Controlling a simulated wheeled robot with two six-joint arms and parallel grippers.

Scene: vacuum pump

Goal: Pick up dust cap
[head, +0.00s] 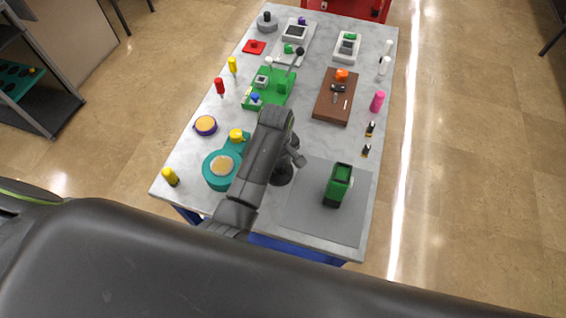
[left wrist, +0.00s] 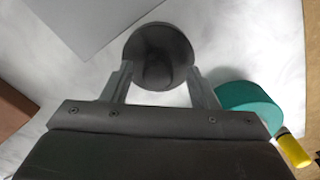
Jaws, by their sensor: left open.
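A dark grey round piece with a raised middle grip, which looks like the dust cap, lies on the table beside the grey mat; it shows in the head view (head: 283,174) and in the left wrist view (left wrist: 158,45). My left gripper (left wrist: 158,72) is open, with one finger on each side of the cap's raised grip. Whether the fingers touch it I cannot tell. In the head view the left arm covers most of this gripper, and its fingertips are hidden. My right gripper is in neither view.
A teal round container (head: 219,182) stands left of the cap, with a yellow-topped piece (head: 236,135) behind it. A green pump (head: 339,182) stands on the grey mat (head: 318,225) to the right. Farther back are a green tray (head: 283,101) and a brown board (head: 327,112).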

